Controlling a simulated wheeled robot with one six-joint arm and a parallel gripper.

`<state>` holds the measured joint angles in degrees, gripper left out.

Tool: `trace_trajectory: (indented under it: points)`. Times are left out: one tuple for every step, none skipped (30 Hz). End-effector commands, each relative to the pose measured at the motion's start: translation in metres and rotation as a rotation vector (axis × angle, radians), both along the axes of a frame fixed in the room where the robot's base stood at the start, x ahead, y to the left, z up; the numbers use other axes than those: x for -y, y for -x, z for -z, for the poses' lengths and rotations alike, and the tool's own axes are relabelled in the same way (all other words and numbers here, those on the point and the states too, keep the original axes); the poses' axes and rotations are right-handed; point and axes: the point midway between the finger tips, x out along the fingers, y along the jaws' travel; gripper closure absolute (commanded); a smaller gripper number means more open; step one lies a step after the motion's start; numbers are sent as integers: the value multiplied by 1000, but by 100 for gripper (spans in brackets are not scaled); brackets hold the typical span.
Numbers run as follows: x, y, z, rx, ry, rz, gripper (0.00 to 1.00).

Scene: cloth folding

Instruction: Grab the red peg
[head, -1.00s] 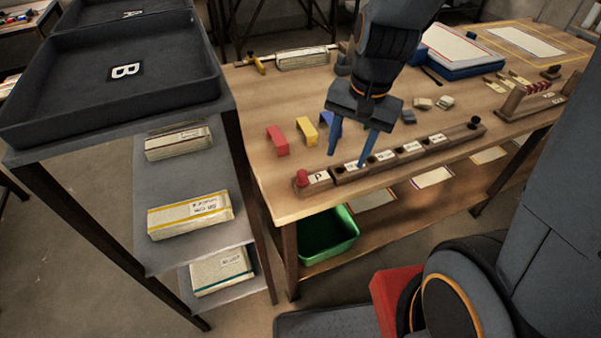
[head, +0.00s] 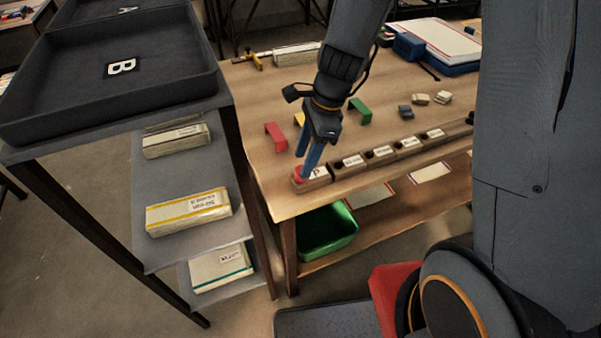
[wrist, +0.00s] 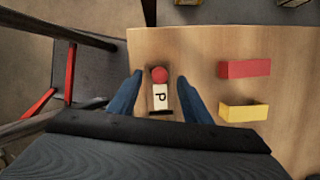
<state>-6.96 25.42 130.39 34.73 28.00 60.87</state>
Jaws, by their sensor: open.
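The red peg (head: 299,173) stands in the left end of a row of wooden blocks with labels, beside a white label marked P. In the wrist view the round red top of the peg (wrist: 159,74) shows between my two blue fingers, a little beyond their tips. My gripper (head: 306,164) is open over the peg's block, one finger on each side of it, and holds nothing. In the head view the fingers partly hide the peg and its label.
A red bridge-shaped block (wrist: 245,68) and a yellow one (wrist: 243,112) lie right of the peg in the wrist view. A green one (head: 360,109) stands farther back.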

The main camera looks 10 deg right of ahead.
Motion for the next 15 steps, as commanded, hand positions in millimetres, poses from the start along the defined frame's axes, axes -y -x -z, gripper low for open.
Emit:
trace_trajectory:
  points:
    - [0,2,7,-4,0,1,56]
    - [-2,1,11,-4,0,-1,56]
    - [-4,1,16,-3,0,-1,56]
    - [-4,1,18,-2,0,-1,56]
    - [-5,1,20,-2,0,-1,56]
    - [-6,1,23,-2,0,-1,56]
    - [-6,1,24,-1,0,-1,56]
    - [-6,1,25,1,0,-2,56]
    - [-6,1,25,1,1,-2,56]
    - [-6,0,25,2,1,-2,56]
    - [-6,0,25,2,1,-2,56]
    - [-6,0,25,2,1,-2,56]
    - [-6,0,25,2,1,-2,56]
    - [-6,0,25,1,0,-2,56]
    - [-6,0,25,1,0,-2,57]
